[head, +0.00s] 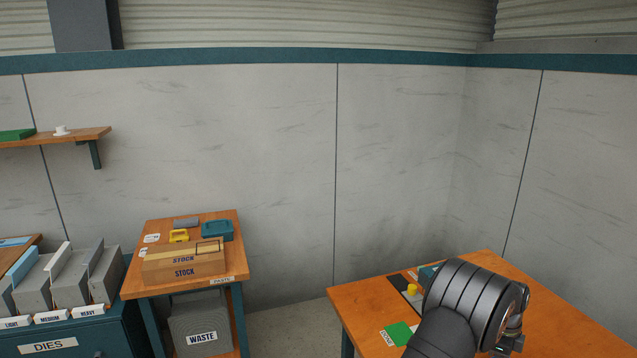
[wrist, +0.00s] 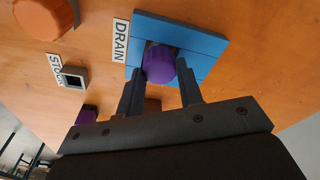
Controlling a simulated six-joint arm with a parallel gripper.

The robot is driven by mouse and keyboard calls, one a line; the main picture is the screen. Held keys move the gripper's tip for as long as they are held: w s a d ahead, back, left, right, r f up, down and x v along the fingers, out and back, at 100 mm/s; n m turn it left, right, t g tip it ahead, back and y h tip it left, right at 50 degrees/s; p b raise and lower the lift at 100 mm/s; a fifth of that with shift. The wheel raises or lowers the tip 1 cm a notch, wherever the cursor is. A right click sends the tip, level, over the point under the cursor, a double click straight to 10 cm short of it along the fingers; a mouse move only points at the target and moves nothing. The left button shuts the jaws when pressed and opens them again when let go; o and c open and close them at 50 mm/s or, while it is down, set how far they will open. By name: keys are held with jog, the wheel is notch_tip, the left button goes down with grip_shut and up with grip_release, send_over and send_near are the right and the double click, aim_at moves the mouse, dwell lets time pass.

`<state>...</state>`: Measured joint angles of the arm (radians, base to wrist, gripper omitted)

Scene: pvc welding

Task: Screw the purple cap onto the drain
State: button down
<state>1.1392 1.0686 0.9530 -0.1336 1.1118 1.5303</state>
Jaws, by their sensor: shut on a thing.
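The purple cap (wrist: 160,62) is between the two fingers of my gripper (wrist: 161,78), which is shut on it. The cap is over the blue square plate (wrist: 208,42) beside the DRAIN label (wrist: 121,40). The drain's opening is hidden under the cap and fingers. I cannot tell whether the cap touches or sits on the drain. In the head view my arm hides this spot.
An orange round object (wrist: 45,16) is at the top left. Another purple piece (wrist: 87,114) is near my gripper's left side. The head view shows a green pad (head: 398,333) and a yellow piece (head: 412,289).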

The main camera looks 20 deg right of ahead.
jog(key=c, duration=0.9)
grip_release()
notch_tip(320, 180, up, 9)
jog(key=shift+w, duration=0.15)
jog(key=shift+a+f, duration=0.1)
jog(key=shift+f, duration=4.15)
